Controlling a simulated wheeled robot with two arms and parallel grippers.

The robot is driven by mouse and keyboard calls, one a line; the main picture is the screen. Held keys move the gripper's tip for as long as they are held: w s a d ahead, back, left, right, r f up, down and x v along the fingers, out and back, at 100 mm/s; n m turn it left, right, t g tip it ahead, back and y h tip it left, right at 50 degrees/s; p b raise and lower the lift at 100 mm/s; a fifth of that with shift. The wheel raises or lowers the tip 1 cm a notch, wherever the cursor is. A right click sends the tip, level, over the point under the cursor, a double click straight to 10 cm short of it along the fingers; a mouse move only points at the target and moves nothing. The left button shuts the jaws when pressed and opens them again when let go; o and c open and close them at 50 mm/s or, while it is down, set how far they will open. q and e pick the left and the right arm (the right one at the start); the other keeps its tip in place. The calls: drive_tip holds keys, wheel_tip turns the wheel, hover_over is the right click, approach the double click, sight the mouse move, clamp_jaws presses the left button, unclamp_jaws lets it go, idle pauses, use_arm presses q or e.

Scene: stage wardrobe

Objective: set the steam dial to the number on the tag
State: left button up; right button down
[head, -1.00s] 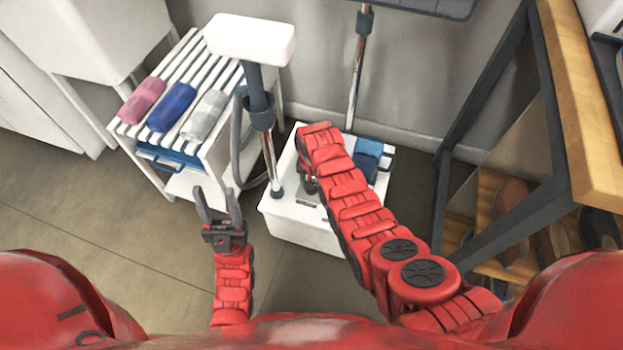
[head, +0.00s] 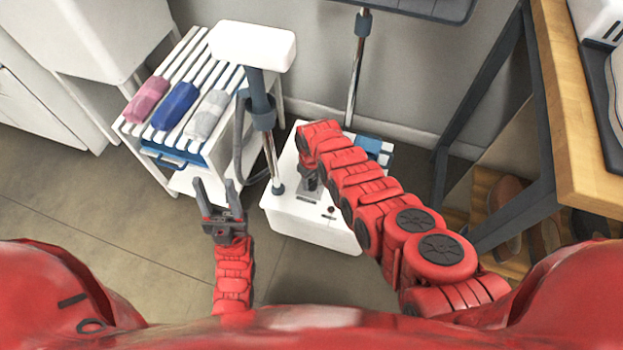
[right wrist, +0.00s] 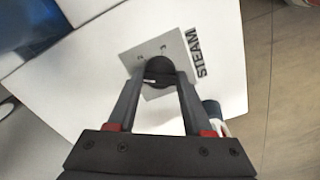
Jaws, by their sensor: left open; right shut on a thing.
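The steam dial (right wrist: 160,70) is a round black knob with a small pale mark, on a grey plate (right wrist: 182,52) beside the word STEAM. Small numbers, apparently 2 and 3, show on the plate near the knob; others are hidden or too small. The plate is on top of the white steamer base (head: 315,232). My right gripper (right wrist: 160,78) is shut on the dial, one finger on either side. In the head view my right arm hides the dial. My left gripper (head: 215,190) is open and empty, left of the base. I cannot make out the tag.
A white slatted rack (head: 205,150) with pink, blue and grey rolls stands to the left. The steamer's pole (head: 269,155) and grey hose (head: 239,140) rise beside the base. A wooden-topped table (head: 570,120) stands on the right. The floor at front left is clear.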

drive_tip(key=shift+n, duration=1)
drive_tip(key=shift+w+n, duration=0.1)
drive_tip(key=shift+n, duration=0.3)
drive_tip(key=shift+n+b, duration=0.3)
drive_tip(key=shift+n, duration=1.1)
drive_tip(key=shift+c, duration=1.6)
unclamp_jaws()
